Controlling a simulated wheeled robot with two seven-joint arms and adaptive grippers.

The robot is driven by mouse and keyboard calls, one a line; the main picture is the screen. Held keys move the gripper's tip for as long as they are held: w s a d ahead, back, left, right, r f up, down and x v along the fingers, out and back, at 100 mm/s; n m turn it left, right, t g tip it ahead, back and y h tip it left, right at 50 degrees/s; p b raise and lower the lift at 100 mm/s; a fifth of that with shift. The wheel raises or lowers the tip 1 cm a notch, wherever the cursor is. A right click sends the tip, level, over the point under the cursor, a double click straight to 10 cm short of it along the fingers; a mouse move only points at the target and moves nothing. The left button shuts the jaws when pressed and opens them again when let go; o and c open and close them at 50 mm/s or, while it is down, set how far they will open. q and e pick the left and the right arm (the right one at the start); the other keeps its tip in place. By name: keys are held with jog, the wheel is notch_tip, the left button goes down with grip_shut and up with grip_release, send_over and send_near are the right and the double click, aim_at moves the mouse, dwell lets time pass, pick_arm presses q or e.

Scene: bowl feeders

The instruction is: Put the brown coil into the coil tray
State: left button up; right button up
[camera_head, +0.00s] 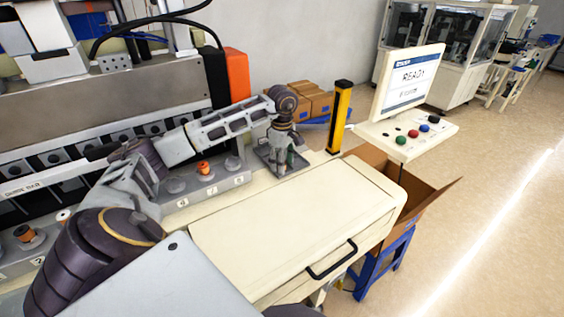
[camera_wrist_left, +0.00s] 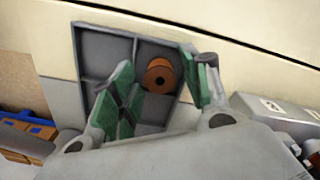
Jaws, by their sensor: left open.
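The coil tray (camera_wrist_left: 96,44) is a grey divided tray; in the head view it stands at the far end of the cream bench (camera_head: 262,160). The brown coil (camera_wrist_left: 159,76) appears to rest in an upper compartment of the tray in the left wrist view. My left gripper (camera_wrist_left: 158,62) is open above the tray, its green-padded fingers apart on either side of the coil. In the head view the left gripper (camera_head: 283,158) points down over the tray and hides part of it, and the coil cannot be made out there. My right gripper is not in view.
A row of numbered holders (camera_head: 205,187) carries other coils, one of them orange-brown (camera_head: 203,168). A yellow post (camera_head: 340,117) and a monitor (camera_head: 408,78) stand right of the tray. Cardboard boxes (camera_head: 312,100) lie behind.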

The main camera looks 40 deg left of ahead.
pick_arm(q)
jog(key=shift+r, duration=0.2)
notch_tip(320, 180, up, 12)
dwell(0.8)
dwell(0.4)
jog(key=shift+f, duration=0.1)
